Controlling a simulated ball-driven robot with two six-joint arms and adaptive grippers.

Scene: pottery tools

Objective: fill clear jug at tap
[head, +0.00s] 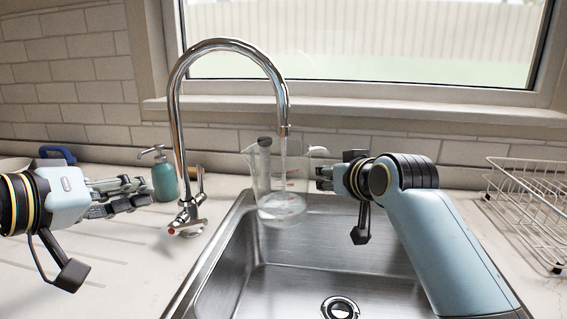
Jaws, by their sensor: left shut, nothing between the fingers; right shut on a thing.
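The clear jug (262,180) is upright below the spout of the chrome tap (227,44), over the back of the sink. A thin, clear stream seems to run from the spout into the jug, and shallow water (282,210) shows at its bottom. My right gripper (322,178) is shut on the jug at its right, handle side; the exact contact is partly hidden. My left gripper (146,192) is shut and empty over the counter, left of and apart from the tap's levers (187,220).
The steel sink (290,280) has an open middle with a drain (340,308). A teal soap bottle (164,180) stands behind my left gripper. A blue-handled object (58,154) lies at the back left. A wire rack (530,200) stands on the right counter.

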